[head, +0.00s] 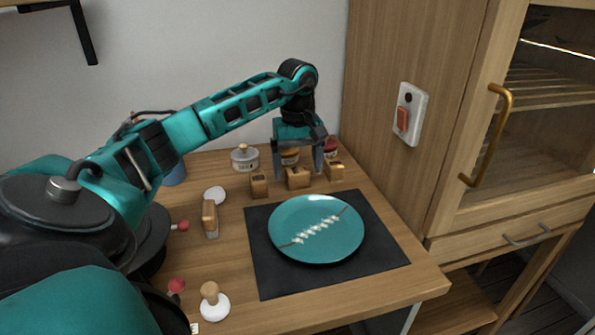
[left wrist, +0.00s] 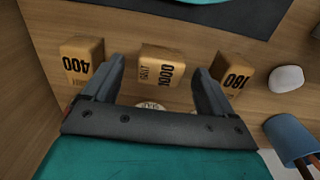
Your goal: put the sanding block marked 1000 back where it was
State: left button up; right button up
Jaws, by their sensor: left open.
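The sanding block marked 1000 (left wrist: 160,68) stands in the middle of a row of three wooden blocks; it also shows in the head view (head: 298,179). My left gripper (head: 298,170) is open above the row, one finger on either side of the 1000 block. In the left wrist view the gripper (left wrist: 160,75) frames this block with gaps at both sides. I see no grip on it. The block marked 400 (left wrist: 81,60) and the block marked 180 (left wrist: 234,72) flank it, outside the fingers. My right gripper is not in view.
Jars (head: 245,158) stand behind the blocks. A teal plate (head: 290,215) with a white seam lies on a black mat (head: 270,280) in front. A wooden tool (head: 210,218) and a white knobbed piece (head: 214,305) stand left. A cabinet (head: 470,220) borders the right.

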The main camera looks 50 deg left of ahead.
aim_at(298, 170)
pick_arm(q)
notch_tip(298, 170, up, 10)
jog(key=p, duration=0.1)
jog(key=shift+f, duration=0.1)
dwell(0.6)
